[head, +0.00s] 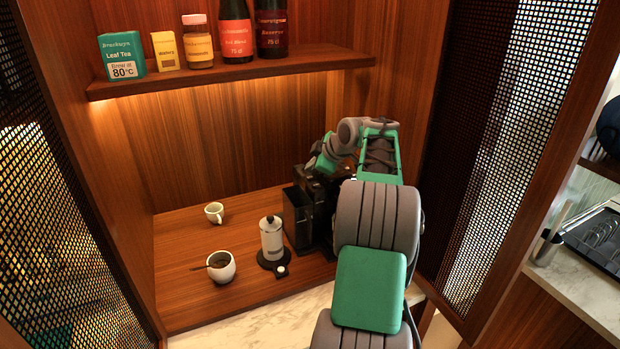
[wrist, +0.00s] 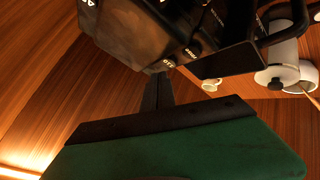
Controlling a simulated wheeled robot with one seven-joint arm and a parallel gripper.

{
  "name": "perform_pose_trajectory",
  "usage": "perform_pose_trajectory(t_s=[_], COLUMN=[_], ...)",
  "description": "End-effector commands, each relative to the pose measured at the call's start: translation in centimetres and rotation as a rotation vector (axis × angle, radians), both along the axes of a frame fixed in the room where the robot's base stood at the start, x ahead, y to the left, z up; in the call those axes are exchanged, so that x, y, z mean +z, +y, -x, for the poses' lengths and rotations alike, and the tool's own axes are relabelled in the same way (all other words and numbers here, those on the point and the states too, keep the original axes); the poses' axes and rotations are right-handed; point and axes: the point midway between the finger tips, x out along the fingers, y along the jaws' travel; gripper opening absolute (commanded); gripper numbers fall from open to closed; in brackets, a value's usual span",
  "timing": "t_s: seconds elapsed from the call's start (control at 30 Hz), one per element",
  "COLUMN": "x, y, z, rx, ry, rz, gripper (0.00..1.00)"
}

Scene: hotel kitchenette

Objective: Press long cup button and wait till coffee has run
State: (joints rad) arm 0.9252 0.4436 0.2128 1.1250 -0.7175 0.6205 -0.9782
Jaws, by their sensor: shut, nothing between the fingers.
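The black coffee machine (head: 300,217) stands on the wooden counter in the head view, partly hidden behind my arm. In the wrist view the machine (wrist: 140,30) fills the top, tilted in the picture. Two small round buttons with pale markings show along its edge, one (wrist: 168,63) close to my fingertips and one (wrist: 192,52) to the right. The markings are too small to read surely. My gripper (wrist: 160,80) is shut and empty, its dark fingertips at or just short of the nearer button; contact cannot be told. No running coffee is visible, and the spout area is hidden.
A white cup (head: 214,212), a white frother (head: 271,240) on a black base and a white bowl (head: 221,268) with a spoon stand left of the machine. Mesh doors flank the niche.

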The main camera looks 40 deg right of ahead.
Motion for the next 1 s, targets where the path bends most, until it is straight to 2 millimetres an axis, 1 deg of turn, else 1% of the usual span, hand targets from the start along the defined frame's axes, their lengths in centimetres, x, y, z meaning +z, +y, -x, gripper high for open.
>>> perform_pose_trajectory(t_s=[0.8,1.0], x=[-0.02,-0.76], y=[0.00,0.01], z=[0.00,0.00], rx=[0.000,0.000], ry=[0.000,0.000], rz=[0.000,0.000], gripper=[0.00,0.00])
